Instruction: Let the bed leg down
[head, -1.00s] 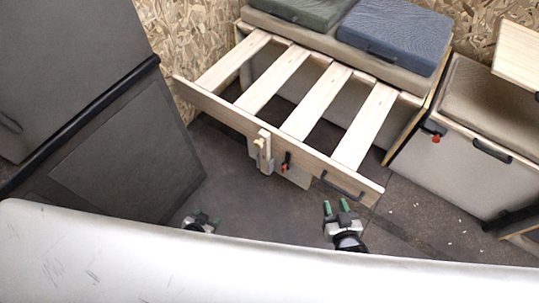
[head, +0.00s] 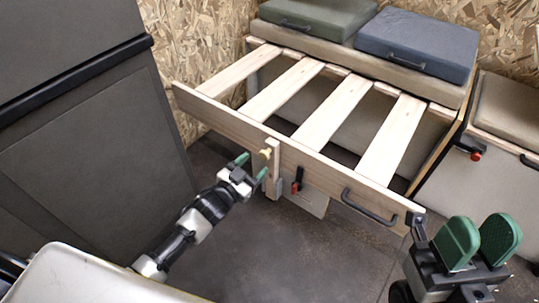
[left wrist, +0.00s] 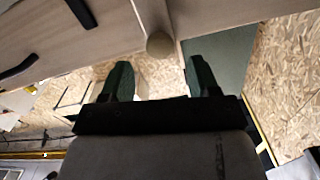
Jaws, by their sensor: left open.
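The bed leg (head: 273,177) is a short pale wooden piece, upright against the front rail of the slatted bed frame (head: 225,112). A round wooden knob (head: 265,153) sits near its top. My left gripper (head: 252,166) is open just in front of the leg, its green fingertips near the knob. In the left wrist view the knob (left wrist: 160,44) shows beyond and between the two open fingers (left wrist: 160,78), apart from them. My right gripper (head: 479,240) is open and empty at the lower right, near the frame's right end.
A dark cabinet (head: 95,150) stands left.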

